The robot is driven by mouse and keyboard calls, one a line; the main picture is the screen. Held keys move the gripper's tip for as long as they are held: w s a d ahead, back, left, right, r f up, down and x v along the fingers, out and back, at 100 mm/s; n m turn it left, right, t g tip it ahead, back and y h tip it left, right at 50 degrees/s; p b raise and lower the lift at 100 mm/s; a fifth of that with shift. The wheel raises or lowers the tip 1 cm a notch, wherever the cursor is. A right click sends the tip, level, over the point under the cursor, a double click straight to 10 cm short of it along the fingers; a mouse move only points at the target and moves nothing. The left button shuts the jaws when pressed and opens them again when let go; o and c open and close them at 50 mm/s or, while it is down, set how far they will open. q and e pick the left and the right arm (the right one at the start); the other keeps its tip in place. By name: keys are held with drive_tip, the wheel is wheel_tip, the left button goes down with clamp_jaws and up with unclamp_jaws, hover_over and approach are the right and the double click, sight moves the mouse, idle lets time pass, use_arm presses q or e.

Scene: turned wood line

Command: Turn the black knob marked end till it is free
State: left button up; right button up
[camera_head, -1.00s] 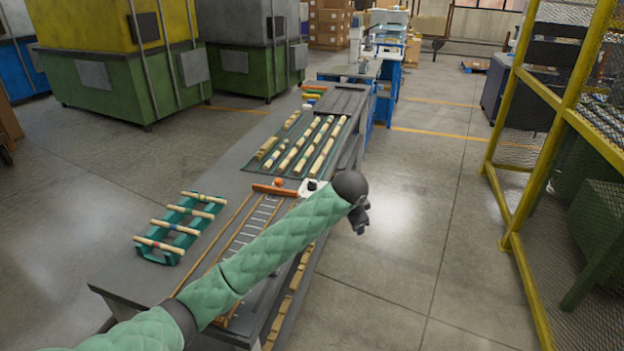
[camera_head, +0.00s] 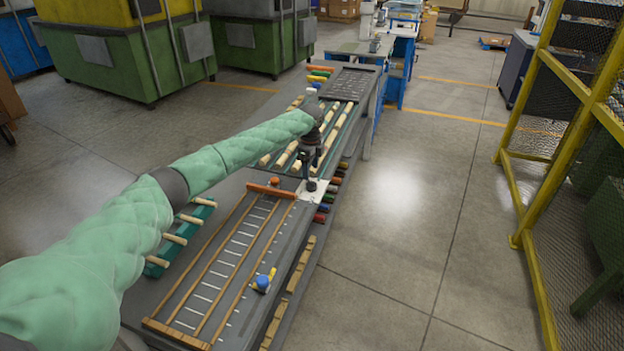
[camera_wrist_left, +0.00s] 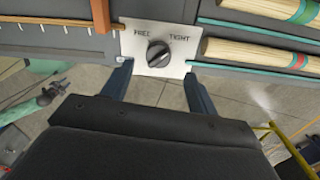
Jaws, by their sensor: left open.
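The black knob (camera_wrist_left: 158,53) sits on a white plate (camera_wrist_left: 140,38) in the left wrist view. The plate's left word looks like FREE and its right word reads TIGHT. The knob's ridge slants toward the upper right; its exact setting is hard to read. In the head view the knob (camera_head: 311,186) is on the plate (camera_head: 317,192) at the bench's right edge. My left gripper (camera_head: 309,176) points down just above it. In the left wrist view its open fingers (camera_wrist_left: 157,73) stand either side of the knob, apart from it. My right gripper is out of view.
An orange bar with an orange knob (camera_head: 275,181) lies left of the plate. A blue knob (camera_head: 263,282) is nearer on the bench. Turned wood pieces (camera_wrist_left: 264,54) lie in a green tray beside the plate. A teal rack (camera_head: 160,262) stands left.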

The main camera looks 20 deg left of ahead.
sight(311, 182)
use_arm(q)
drive_tip(key=shift+s+f+p, duration=0.1)
drive_tip(key=shift+f+p, duration=1.05)
drive_tip(key=shift+f, duration=2.05)
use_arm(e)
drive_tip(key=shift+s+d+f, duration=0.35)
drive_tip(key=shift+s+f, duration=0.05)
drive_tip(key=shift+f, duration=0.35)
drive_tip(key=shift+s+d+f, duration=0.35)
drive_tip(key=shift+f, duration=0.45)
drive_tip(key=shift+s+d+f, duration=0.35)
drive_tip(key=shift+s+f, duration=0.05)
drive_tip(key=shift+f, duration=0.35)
use_arm(q)
drive_tip(key=c, duration=1)
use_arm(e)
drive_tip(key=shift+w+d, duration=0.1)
